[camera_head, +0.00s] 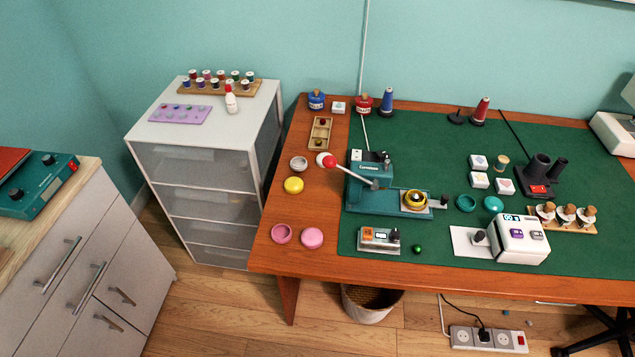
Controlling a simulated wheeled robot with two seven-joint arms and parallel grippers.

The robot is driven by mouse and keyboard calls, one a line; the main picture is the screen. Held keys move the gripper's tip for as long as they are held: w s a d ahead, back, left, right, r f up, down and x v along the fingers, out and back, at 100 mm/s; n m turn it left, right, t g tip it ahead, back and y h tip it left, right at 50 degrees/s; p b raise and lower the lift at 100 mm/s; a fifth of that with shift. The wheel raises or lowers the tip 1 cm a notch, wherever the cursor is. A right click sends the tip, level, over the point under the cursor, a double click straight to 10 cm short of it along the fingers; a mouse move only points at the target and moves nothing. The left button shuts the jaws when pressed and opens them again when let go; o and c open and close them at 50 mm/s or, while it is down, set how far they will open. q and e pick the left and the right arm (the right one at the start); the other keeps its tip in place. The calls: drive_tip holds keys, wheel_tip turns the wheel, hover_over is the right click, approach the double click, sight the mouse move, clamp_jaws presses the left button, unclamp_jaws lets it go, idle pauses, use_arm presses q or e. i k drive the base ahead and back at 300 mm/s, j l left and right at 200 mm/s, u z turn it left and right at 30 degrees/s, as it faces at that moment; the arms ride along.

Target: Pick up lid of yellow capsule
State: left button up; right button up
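A round yellow lid (293,185) lies on the wooden strip at the left end of the table. A yellow ring-shaped capsule part (415,199) sits in the holder of the teal press (378,185), with something darker inside it. The yellow lid and this yellow part are apart, with the press's left end between them. Neither of my grippers shows in the head view.
A pale round container (298,163) and a red-and-white ball-ended handle (326,160) are close to the lid. A pink open capsule (281,234) and pink lid (312,238) lie nearer the front edge. The wood between is clear.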

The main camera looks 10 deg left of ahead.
sight(294, 185)
drive_tip(key=i+l+u, duration=0.15)
drive_tip(key=l+u, duration=0.2)
drive_tip(key=i+l+u, duration=0.1)
drive_tip(key=l+u, duration=0.3)
drive_tip(key=l, duration=0.15)
